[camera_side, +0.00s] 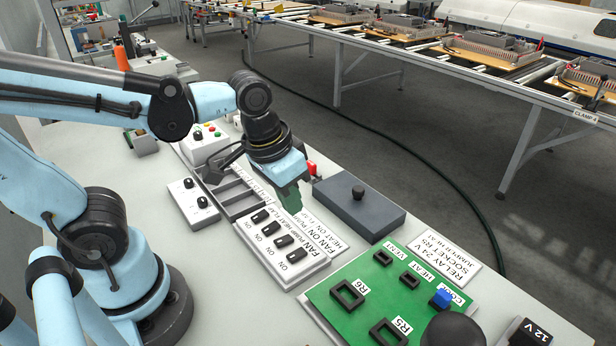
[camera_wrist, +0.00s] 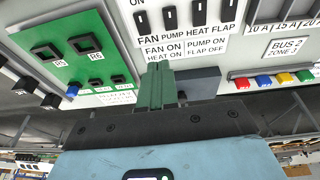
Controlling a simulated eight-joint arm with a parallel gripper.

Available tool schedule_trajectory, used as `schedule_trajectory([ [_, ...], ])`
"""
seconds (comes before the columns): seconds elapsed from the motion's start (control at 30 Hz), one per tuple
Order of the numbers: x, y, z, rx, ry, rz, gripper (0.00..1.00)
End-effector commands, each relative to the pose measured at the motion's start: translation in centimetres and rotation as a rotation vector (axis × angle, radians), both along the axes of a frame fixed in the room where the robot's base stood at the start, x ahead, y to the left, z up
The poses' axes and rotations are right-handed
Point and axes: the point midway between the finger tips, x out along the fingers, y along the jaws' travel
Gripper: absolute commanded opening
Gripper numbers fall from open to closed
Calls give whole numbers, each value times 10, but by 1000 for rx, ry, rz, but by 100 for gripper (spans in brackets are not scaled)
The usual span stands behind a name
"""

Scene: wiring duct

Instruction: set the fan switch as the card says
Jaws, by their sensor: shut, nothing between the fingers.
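The white switch panel (camera_side: 322,264) has a row of black rockers, labelled FAN, PUMP, HEAT and FLAP, with ON marked along one side. The fan switch (camera_side: 297,256) is the rocker at the near end; it also shows at the left of the row in the wrist view (camera_wrist: 143,20). I cannot tell clearly which way it is set. The card (camera_wrist: 185,49) beside the labels reads FAN ON, PUMP ON, HEAT ON, FLAP OFF. My gripper (camera_side: 292,205) is shut and empty, its green fingers over the FLAP end of the panel and card, apart from the fan switch.
A dark grey box with a black knob (camera_side: 358,209) stands right of the panel. A green board (camera_side: 338,318) with sockets and a blue part lies at the near side.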

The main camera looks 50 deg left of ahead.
Motion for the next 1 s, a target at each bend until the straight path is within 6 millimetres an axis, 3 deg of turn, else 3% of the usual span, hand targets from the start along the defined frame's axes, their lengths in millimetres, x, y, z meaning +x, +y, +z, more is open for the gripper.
schedule_trajectory([
  [0.2,14,30,14,16,-265,12,0],
  [0.37,18,40,21,34,-359,12,0],
  [0.77,19,40,22,29,-364,24,0],
  [1.0,16,30,26,-70,-270,218,0],
])
